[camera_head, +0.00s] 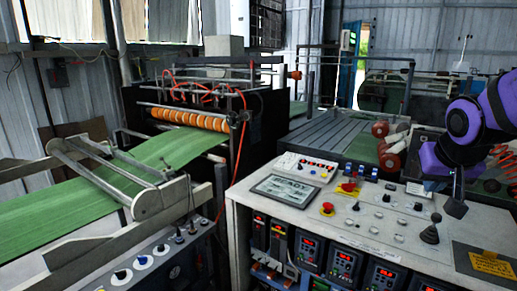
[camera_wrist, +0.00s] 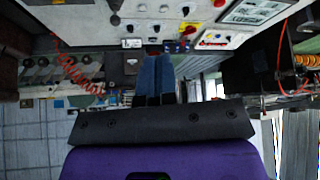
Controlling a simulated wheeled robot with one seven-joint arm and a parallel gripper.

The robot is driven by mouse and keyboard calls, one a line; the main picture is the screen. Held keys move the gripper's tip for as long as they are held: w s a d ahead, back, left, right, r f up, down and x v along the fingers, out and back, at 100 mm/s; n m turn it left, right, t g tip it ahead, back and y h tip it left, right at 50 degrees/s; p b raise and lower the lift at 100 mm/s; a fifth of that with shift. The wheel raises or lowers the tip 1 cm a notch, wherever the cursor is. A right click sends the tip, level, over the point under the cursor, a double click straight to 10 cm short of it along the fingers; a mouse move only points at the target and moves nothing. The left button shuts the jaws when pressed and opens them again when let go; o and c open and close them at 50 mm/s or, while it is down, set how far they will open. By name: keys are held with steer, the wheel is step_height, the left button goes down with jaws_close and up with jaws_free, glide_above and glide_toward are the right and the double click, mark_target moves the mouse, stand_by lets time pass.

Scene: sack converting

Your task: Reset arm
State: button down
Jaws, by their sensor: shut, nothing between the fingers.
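My purple arm comes in from the right in the head view. My gripper (camera_head: 456,208) points down over the right part of the control desk (camera_head: 290,215), near a black joystick (camera_head: 430,232). In the wrist view, which is upside down, my gripper (camera_wrist: 155,62) shows as two fingers side by side with no gap and nothing between them. The fingers look apart from the desk top, but the exact height is hard to tell.
The desk carries a screen (camera_head: 285,190), a red emergency button (camera_head: 327,209) and several knobs. A yellow label (camera_head: 491,264) sits at its right. Green sack web (camera_head: 90,205) runs through the machine at left. Red coiled hose (camera_wrist: 80,75) shows in the wrist view.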

steer(key=s+a+r+n+y, duration=0.1)
steer(key=s+a+r, duration=0.1)
steer(key=s, duration=0.6)
steer(key=s+a+r+n+g, duration=0.1)
steer(key=s+a+r+n, duration=0.1)
steer(key=s, duration=0.6)
steer(key=shift+a+r+y, duration=0.2)
steer(key=shift+a+y, duration=0.2)
